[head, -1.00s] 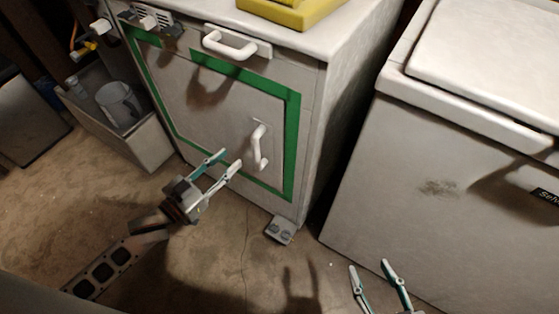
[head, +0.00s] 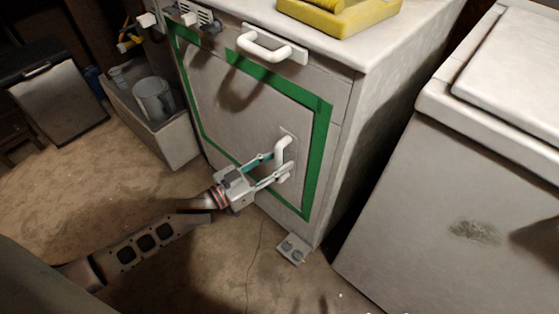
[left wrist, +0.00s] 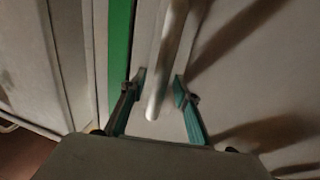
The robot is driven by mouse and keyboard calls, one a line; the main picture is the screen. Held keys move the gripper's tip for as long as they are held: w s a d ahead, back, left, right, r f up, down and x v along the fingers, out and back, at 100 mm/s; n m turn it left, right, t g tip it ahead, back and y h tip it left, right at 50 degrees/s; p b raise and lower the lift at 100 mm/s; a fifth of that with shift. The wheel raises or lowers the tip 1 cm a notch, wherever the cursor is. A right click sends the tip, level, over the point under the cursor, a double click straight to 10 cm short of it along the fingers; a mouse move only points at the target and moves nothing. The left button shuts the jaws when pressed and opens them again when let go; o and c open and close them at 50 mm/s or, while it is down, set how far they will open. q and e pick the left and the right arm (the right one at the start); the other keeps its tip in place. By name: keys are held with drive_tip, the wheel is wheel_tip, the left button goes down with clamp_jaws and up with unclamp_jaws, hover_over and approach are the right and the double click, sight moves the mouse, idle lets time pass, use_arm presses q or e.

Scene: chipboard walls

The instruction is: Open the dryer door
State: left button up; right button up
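The dryer (head: 343,125) is a pale, worn cabinet, and its door (head: 225,105) has a green border and looks closed. A white vertical bar handle (head: 283,150) sits on the right part of the door. My left gripper (head: 275,168) is at the handle, one finger on each side. In the left wrist view the handle (left wrist: 163,70) runs between the open fingertips (left wrist: 160,88), with a small gap showing on each side. The handle's lower end is partly covered by the gripper in the head view. My right gripper is not in view.
A white drawer handle (head: 265,45) is above the door. A yellow tray (head: 350,18) is on top. A grey box with a mug (head: 153,98) stands at left. A white chest (head: 450,190) stands at right across a narrow gap. A small grey pedal-like piece (head: 292,249) lies near the dryer's base.

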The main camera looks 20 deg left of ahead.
use_arm(q)
drive_tip(key=shift+w+d, duration=0.1)
drive_tip(key=shift+w, duration=0.05)
clamp_jaws()
